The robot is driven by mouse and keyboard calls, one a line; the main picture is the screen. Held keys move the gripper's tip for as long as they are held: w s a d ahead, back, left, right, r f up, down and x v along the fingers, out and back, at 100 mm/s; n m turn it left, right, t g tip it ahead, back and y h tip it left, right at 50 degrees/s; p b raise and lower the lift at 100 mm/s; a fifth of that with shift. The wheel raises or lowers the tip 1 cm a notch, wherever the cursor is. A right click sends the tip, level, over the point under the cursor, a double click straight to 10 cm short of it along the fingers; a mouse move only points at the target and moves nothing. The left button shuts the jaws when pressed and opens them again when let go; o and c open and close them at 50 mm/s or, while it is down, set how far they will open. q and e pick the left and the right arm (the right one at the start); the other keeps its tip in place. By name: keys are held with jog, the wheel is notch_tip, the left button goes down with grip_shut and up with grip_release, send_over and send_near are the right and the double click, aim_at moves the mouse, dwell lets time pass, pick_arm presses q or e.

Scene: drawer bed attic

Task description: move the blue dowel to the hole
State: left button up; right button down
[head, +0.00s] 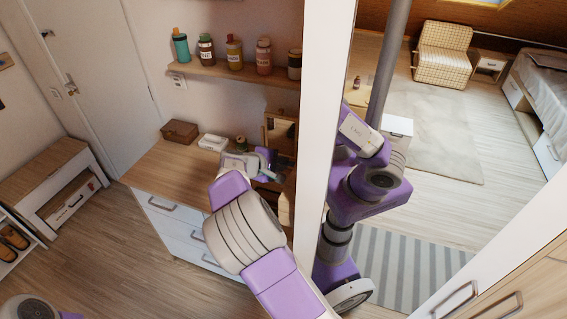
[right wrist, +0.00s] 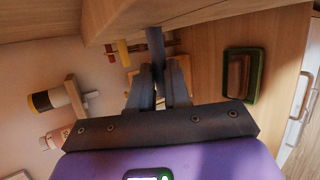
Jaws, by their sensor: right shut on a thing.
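The blue dowel (right wrist: 155,44) looks dark blue-grey in the right wrist view. My right gripper (right wrist: 157,80) is shut on it, and the dowel sticks out beyond the fingertips. Its far end reaches the edge of a wooden piece (right wrist: 200,12); I cannot tell whether they touch. In the head view my right gripper (head: 247,161) is over the back of the dresser top, and the dowel cannot be made out there. I cannot make out the hole in either view. My left gripper is not in view.
The wooden dresser top (head: 160,172) holds a brown box (head: 180,131) and a white box (head: 212,142). A shelf (head: 225,73) with several bottles hangs above. A green tray (right wrist: 258,75) and yellow and red rods (right wrist: 123,53) show in the wrist view. A tall white post (head: 323,130) stands right.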

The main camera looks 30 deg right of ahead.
jog(key=w+a, duration=0.1)
jog(key=w+a+p, duration=0.1)
jog(key=shift+w+a+p, duration=0.2)
jog(key=shift+w+p, duration=0.1)
jog(key=shift+w, duration=0.1)
dwell(0.7)
dwell(0.6)
jog(key=s+a+f+n+t+y+b, duration=0.7)
jog(key=s+a+f+n+b, duration=0.4)
jog(key=s+a+f+b, duration=0.2)
jog(key=shift+s+f+t+y+b, duration=0.3)
jog(key=shift+s+f+b, duration=0.1)
jog(key=shift+f, duration=0.4)
